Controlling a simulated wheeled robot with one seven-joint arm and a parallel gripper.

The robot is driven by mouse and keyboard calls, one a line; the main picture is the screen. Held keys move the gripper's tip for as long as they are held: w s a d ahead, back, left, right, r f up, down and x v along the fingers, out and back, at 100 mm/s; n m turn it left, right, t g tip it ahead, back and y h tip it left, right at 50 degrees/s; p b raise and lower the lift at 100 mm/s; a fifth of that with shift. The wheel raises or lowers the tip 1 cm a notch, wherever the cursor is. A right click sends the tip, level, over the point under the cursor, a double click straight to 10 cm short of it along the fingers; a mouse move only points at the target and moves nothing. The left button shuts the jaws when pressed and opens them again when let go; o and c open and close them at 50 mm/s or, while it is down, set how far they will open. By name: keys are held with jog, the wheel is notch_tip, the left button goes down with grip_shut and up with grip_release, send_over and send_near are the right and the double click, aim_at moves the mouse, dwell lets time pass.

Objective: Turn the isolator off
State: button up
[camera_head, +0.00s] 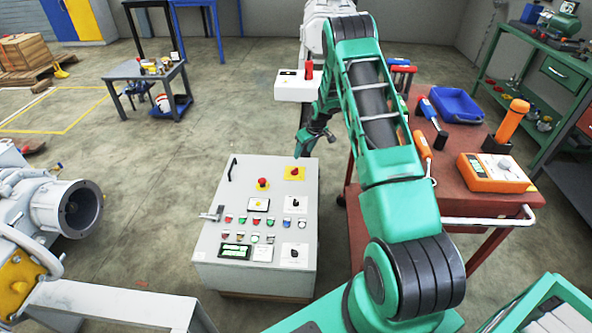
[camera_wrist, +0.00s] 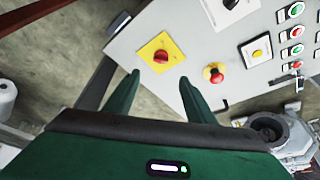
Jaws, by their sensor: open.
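The isolator, a red rotary knob on a yellow square plate (camera_head: 295,173), sits near the far right corner of the grey control panel (camera_head: 213,255). In the wrist view the red isolator knob (camera_wrist: 161,56) lies just ahead of and between the fingertips, on its yellow plate. My gripper (camera_head: 314,147) is open and empty, held above the far edge of the panel. In the wrist view the two green fingers of my gripper (camera_wrist: 160,77) are spread apart. They appear clear of the knob; the exact gap cannot be told.
A red mushroom button (camera_head: 263,184) is beside the isolator, also in the wrist view (camera_wrist: 213,73). Several small buttons and black rotary switches share the panel. A red tool cart (camera_head: 450,190) stands right, a grey machine (camera_head: 50,205) left.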

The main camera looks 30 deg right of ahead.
aim_at(295, 169)
jog(key=x, duration=1.5)
jog(key=shift+a, duration=0.15)
jog(key=c, duration=1)
jog(key=shift+d+r, duration=0.1)
jog(key=shift+d, duration=0.15)
jog(key=shift+c, duration=0.2)
jog(key=shift+a+n, duration=0.1)
jog(key=shift+n, duration=0.2)
